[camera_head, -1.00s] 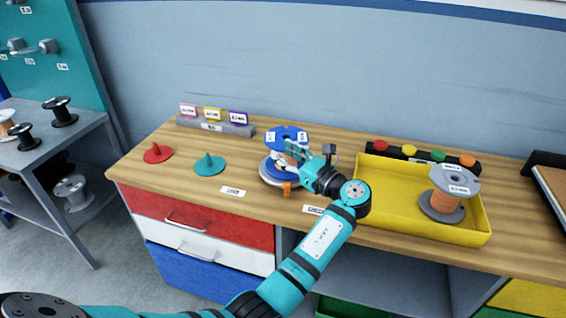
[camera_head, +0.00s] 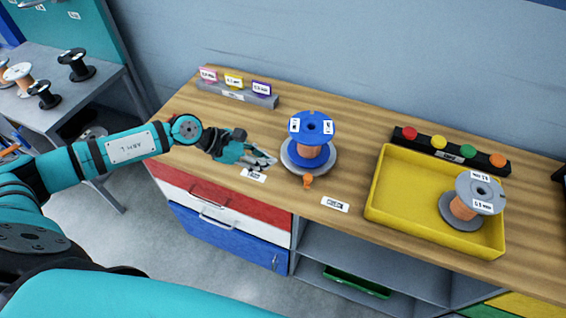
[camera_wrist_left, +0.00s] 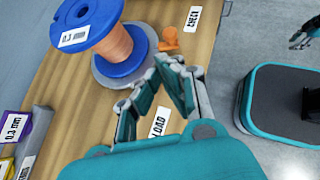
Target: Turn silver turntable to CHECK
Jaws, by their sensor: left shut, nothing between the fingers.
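The silver turntable (camera_head: 325,167) sits on the wooden bench and bears a blue spool (camera_head: 313,127) wound with copper wire. An orange pointer (camera_head: 308,181) sticks out at its front, toward the gap between two labels. In the left wrist view the orange pointer (camera_wrist_left: 168,41) lies near the CHECK label (camera_wrist_left: 193,18). The LOAD label (camera_wrist_left: 158,124) is partly covered by my fingers. My left gripper (camera_head: 272,162) is shut and empty, left of the turntable and apart from it, above the LOAD label (camera_head: 254,175). The CHECK label (camera_head: 335,204) is front right of the turntable. My right gripper is not seen in the head view.
A yellow tray (camera_head: 380,205) with a grey spool (camera_head: 477,195) stands to the right, before a black strip of coloured buttons (camera_head: 450,150). A grey block with cards (camera_head: 240,94) stands at the back left. The bench's front edge is close to the labels.

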